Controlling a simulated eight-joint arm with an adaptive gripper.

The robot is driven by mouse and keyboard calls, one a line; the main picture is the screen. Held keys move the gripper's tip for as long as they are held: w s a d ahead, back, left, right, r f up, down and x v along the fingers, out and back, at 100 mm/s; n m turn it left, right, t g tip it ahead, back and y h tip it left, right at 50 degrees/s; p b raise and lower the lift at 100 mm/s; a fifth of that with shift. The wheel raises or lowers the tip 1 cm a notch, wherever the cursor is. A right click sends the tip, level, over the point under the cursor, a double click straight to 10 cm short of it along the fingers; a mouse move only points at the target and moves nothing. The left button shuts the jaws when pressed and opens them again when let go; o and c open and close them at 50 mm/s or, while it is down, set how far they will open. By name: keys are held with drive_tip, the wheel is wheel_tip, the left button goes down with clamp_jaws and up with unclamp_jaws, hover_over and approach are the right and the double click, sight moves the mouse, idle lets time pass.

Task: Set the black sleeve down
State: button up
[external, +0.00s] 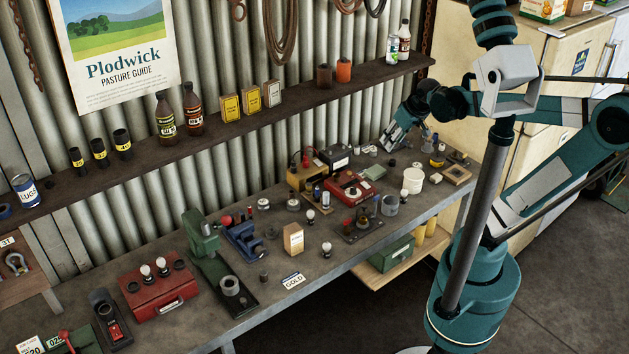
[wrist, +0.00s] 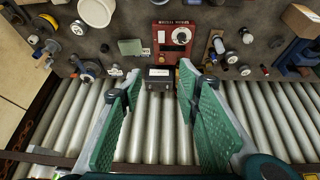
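My gripper (external: 395,143) hangs over the far right part of the bench, near the corrugated wall. In the wrist view its two green-padded fingers (wrist: 160,78) stand wide apart, with nothing visible held between them. I cannot tell for sure which thing is the black sleeve. A small dark cylinder (external: 264,276) stands on the bench near the GOLD card (external: 292,281), and a small dark round piece (external: 392,163) lies on the bench close to my gripper. Black cylinders with yellow labels (external: 99,152) stand on the wall shelf.
A black box (external: 335,157) lies beyond the fingers in the wrist view (wrist: 159,78). A red meter (external: 348,187) and a white tub (external: 413,179) stand nearby. The shelf (external: 270,112) runs along the wall above the bench. Bare bench shows near the front edge (external: 330,262).

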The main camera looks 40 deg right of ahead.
drive_tip(key=s+a+t, duration=0.1)
drive_tip(key=s+a, duration=0.3)
drive_tip(key=s, duration=0.3)
drive_tip(key=shift+s+a+f+t+y, duration=0.25)
drive_tip(key=shift+a+f+t+y, duration=0.05)
drive_tip(key=shift+f, duration=0.15)
wheel_tip(320, 180, down, 26)
drive_tip(key=b, duration=2.5)
drive_tip(key=shift+r+b, duration=0.25)
drive_tip(key=shift+b, duration=0.05)
drive_tip(key=shift+o, duration=0.8)
drive_tip(key=shift+r, duration=0.1)
idle(0.6)
